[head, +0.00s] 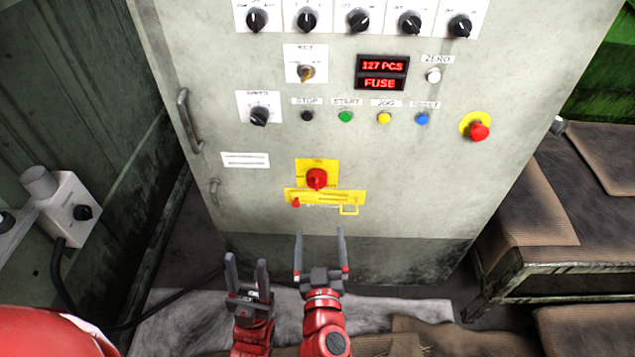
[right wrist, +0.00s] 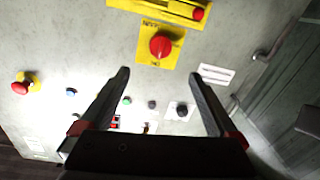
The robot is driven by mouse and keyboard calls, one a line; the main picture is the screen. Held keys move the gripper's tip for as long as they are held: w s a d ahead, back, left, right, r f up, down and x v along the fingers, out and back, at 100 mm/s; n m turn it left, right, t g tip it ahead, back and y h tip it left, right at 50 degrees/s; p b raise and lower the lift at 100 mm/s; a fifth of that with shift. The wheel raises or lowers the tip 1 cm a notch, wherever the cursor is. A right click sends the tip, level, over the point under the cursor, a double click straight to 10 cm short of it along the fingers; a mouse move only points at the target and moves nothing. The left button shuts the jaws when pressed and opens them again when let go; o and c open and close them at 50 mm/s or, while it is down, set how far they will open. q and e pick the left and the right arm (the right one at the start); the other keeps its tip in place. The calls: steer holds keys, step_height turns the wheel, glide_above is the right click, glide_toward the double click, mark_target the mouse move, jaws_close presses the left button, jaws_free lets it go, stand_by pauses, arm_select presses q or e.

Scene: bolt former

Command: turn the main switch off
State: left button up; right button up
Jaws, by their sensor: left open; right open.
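The main switch (head: 317,178) is a red rotary knob on a yellow plate, low in the middle of the grey cabinet front. In the right wrist view, which is turned over, the switch (right wrist: 161,45) lies beyond the fingertips. Its exact turn position is hard to tell. My right gripper (head: 320,236) is open and empty, below the switch and apart from it. Its two fingers (right wrist: 160,76) are spread wide in the wrist view, with the knob lined up between them. My left gripper (head: 247,262) is open and empty, lower and further left.
A yellow hasp bar (head: 330,197) with a small red knob sits just under the switch. A red emergency button (head: 479,130) is at the right, and a row of push buttons (head: 346,117) above. A door handle (head: 188,122) sticks out at the left. A brown-topped bench (head: 535,205) stands right.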

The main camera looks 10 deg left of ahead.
mark_target(317, 185)
steer(key=w+a, duration=0.1)
steer(key=w, duration=0.4)
steer(key=w+p, duration=0.1)
steer(key=w, duration=0.4)
steer(key=w+a, duration=0.1)
steer(key=w, duration=0.4)
steer(key=shift+a+p, duration=0.35)
steer(key=c, duration=1.4)
